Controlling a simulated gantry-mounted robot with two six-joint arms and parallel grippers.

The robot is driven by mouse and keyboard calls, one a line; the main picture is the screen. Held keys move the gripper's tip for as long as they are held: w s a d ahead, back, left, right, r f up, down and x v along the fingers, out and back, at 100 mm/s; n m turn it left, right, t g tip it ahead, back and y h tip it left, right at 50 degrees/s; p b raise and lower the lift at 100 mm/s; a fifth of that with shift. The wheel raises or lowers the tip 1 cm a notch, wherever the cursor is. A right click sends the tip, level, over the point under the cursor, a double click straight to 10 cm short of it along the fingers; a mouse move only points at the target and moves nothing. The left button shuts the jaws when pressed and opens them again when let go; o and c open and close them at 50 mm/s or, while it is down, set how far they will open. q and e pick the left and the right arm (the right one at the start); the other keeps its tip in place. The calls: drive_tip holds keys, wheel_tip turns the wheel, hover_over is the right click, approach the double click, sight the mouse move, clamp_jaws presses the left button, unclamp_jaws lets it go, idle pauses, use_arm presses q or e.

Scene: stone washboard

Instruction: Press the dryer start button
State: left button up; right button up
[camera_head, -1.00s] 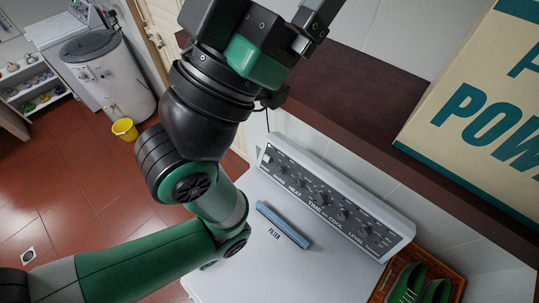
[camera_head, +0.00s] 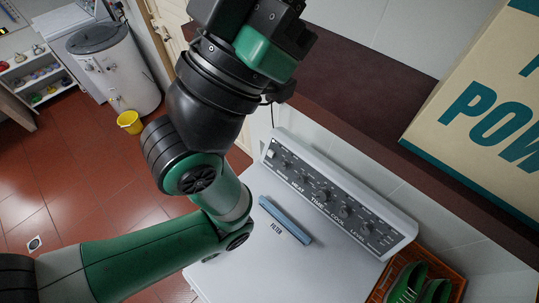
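The dryer (camera_head: 256,260) is a white machine at the bottom middle of the head view. Its grey control panel (camera_head: 330,197) slants along the back edge, with several knobs and labels such as HEAT, TIME and COOL. A small pale square, possibly the start button (camera_head: 271,153), is at the panel's upper left end. A blue filter handle (camera_head: 285,219) lies on the dryer top. My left arm rises from the lower left, and its wrist is above and left of the panel. Its gripper fingers are beyond the top edge. My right gripper is not in view.
A large detergent box (camera_head: 490,110) stands on a dark red shelf (camera_head: 360,85) behind the dryer. An orange basket (camera_head: 455,286) with green shoes (camera_head: 408,283) is at lower right. A white round washer (camera_head: 115,70) and yellow bucket (camera_head: 130,122) stand at upper left on red tiles.

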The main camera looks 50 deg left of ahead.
use_arm(q)
clamp_jaws()
idle(0.8)
drive_tip(key=shift+a, duration=0.1)
